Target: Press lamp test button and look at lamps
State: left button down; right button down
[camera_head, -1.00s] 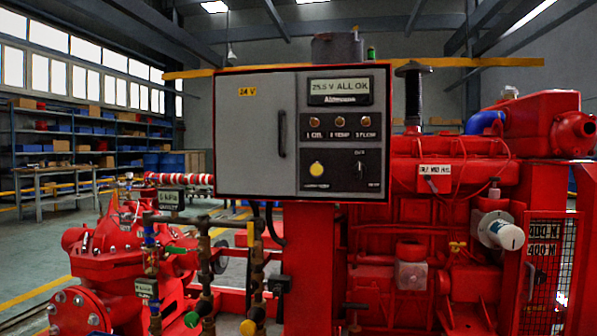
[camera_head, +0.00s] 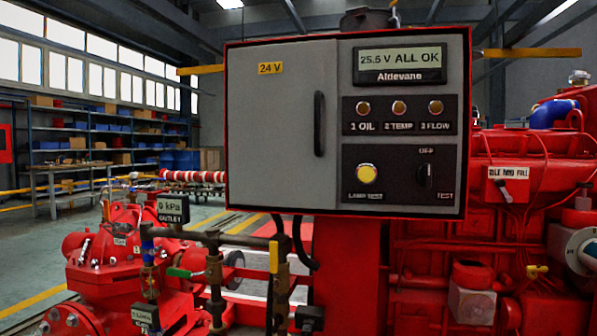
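The grey control panel (camera_head: 270,150) with a red frame stands ahead of me in the head view. The yellow round lamp test button (camera_head: 366,173) is at its lower right part, above a label reading LAMP TEST. Three lamps sit in a row above it: 1 OIL (camera_head: 363,108), 2 TEMP (camera_head: 399,107) and 3 FLOW (camera_head: 435,106). They look dull amber, and I cannot tell that any is lit. The display (camera_head: 401,60) reads 25.5 V ALL OK. Neither of my grippers shows in the view.
A black rotary switch (camera_head: 424,176) marked OFF and TEST is right of the button. The panel's door handle (camera_head: 319,124) is on its left part. Red engine parts stand right, a red pump (camera_head: 120,262) and pipes lower left. Shelves (camera_head: 100,140) are far behind.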

aim_at(366, 174)
jog(key=i+l+u, duration=0.25)
jog(key=i+l, duration=0.55)
